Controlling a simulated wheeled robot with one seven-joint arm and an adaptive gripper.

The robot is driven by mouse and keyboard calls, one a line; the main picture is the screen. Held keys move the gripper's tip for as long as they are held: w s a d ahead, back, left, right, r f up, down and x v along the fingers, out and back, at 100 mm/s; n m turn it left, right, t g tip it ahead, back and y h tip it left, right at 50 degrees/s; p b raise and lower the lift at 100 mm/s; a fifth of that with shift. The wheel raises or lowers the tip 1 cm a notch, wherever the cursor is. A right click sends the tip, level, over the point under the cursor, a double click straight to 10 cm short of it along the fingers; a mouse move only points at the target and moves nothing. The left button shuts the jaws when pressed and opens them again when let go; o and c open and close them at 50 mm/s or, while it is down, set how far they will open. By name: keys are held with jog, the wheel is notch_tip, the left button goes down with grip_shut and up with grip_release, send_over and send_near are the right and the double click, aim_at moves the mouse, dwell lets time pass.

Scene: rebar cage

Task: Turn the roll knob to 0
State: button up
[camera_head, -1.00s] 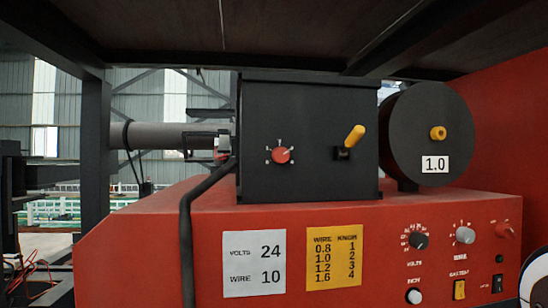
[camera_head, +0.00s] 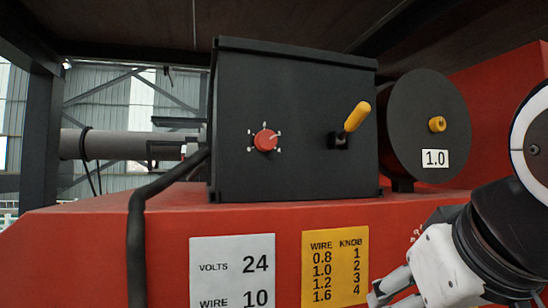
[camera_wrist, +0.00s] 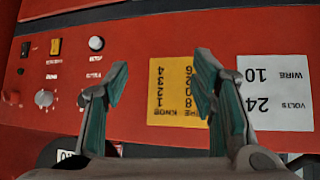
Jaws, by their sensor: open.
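A red round knob (camera_head: 265,140) with small white marks around it sits on the front of the black box (camera_head: 235,100). Its white pointer seems to aim to the right and slightly up; the mark labels are too small to read. I take it as the roll knob. My gripper (camera_head: 388,293) is at the lower right in the head view, below and right of the knob and well apart from it. In the wrist view my gripper (camera_wrist: 162,78) has its two fingers spread with nothing between them, over the red panel.
A yellow lever (camera_head: 355,117) sticks out right of the knob. A black spool (camera_head: 405,115) labelled 1.0 stands further right. A white card (camera_head: 225,252) and a yellow wire chart (camera_head: 335,240) are on the red machine. A black hose (camera_head: 137,235) runs down at left.

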jog(key=w+a+r+n+t+y+b, duration=0.1)
jog(key=w+a+r+t+b, duration=0.15)
jog(key=r+b, duration=0.2)
jog(key=w+a+r+t+y+b, duration=0.1)
jog(key=w+a+r+t+b, duration=0.1)
jog(key=w+a+r+b, duration=0.3)
jog(key=n+t+y+b, duration=0.1)
jog(key=t+y+b, duration=0.2)
send_near(268, 141)
jog(key=p+x, duration=0.1)
jog(key=x, duration=0.7)
jog(key=shift+w+a, duration=0.15)
jog(key=shift+w, duration=0.2)
jog(key=shift+c, duration=0.6)
jog(key=shift+n, duration=0.3)
jog(key=c, duration=1)
